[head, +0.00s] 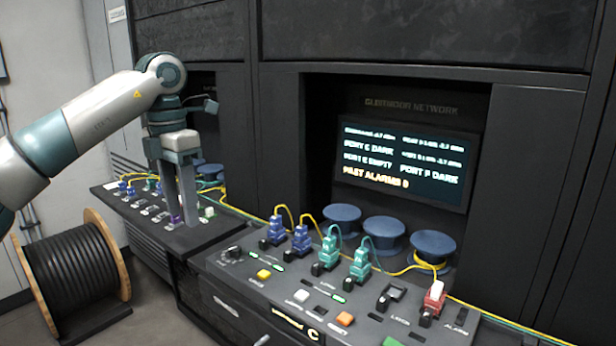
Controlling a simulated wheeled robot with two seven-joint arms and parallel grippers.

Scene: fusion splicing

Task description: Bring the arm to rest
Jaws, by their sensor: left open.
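My left arm (105,112) comes in from the left, bent at the elbow, with its hand hanging down. My left gripper (183,221) is open and points downward over the far-left panel (208,238). My right gripper is not in view.
The near panel (225,265) carries blue plugs (277,230), teal plugs (328,250) and a red-and-white plug (433,300) with yellow cables. Blue spools (383,232) stand behind, below a lit screen (405,160). A cable drum (75,265) stands on the floor at left.

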